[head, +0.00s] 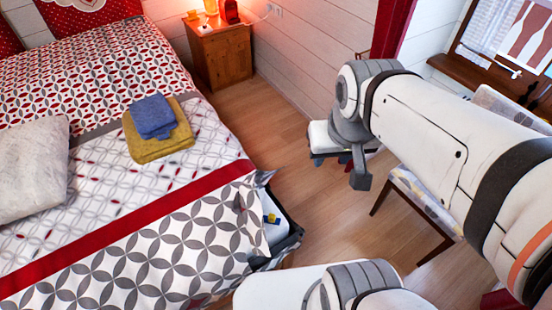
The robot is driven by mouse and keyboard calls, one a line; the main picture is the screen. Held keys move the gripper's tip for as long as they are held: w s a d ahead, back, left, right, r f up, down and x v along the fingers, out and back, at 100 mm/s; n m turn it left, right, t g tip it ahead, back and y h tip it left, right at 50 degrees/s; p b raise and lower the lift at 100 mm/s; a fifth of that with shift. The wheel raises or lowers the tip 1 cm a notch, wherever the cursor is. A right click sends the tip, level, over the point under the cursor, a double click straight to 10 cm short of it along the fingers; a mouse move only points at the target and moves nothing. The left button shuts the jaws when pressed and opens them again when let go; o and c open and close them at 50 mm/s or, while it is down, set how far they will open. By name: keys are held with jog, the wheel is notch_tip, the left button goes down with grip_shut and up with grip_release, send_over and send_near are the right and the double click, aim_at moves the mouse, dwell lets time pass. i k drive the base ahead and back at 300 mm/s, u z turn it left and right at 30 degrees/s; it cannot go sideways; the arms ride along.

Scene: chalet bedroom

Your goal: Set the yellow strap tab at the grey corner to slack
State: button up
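A small yellow tab (272,218) with blue beside it lies on a white surface at the bed's near right corner. Dark grey corner material (290,240) wraps that corner, and a grey flap (265,177) stands up above it. The tab is too small to tell its setting. My gripper (332,158) hangs over the floor to the right of the bed, above and right of the tab in the picture and clear of it. Its fingers are small and partly hidden by my wrist, so I cannot tell if they are open.
The bed carries a patterned cover (165,245), folded yellow and blue towels (152,116) and a pale pillow (32,168). A wooden nightstand (222,58) stands behind. A chair (420,205) is on the right. Wooden floor (265,115) lies clear beside the bed.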

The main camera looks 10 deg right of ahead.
aim_at(271, 218)
jog(key=z, duration=0.8)
jog(key=k, duration=1.25)
jog(key=u, duration=0.85)
jog(key=i, duration=1)
jog(key=u, duration=0.1)
